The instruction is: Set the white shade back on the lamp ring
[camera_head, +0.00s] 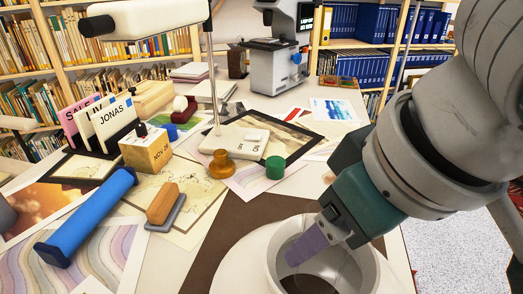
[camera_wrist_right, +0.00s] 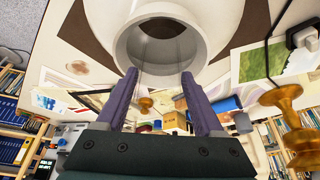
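A white, round, hollow piece (camera_head: 372,268), which looks like the shade, stands at the bottom right of the head view. A wide pale disc (camera_head: 232,268) surrounds it; whether the two are one piece I cannot tell. In the right wrist view its round opening (camera_wrist_right: 125,48) faces the camera. My right gripper (camera_head: 297,256) is at this opening; its purple fingers (camera_wrist_right: 158,75) are apart, with nothing clearly gripped between them. Whether they touch the rim is unclear. A white lamp-like arm (camera_head: 150,18) on a thin pole rises from a white base (camera_head: 235,143). No separate ring is identifiable. My left gripper is out of view.
A brass knob (camera_head: 221,165), green cylinder (camera_head: 274,167), wood-handled block (camera_head: 163,203) and blue roller (camera_head: 87,217) lie among prints on the table. A card holder (camera_head: 105,130) and a microscope-like device (camera_head: 277,65) stand farther back. Bookshelves line the rear.

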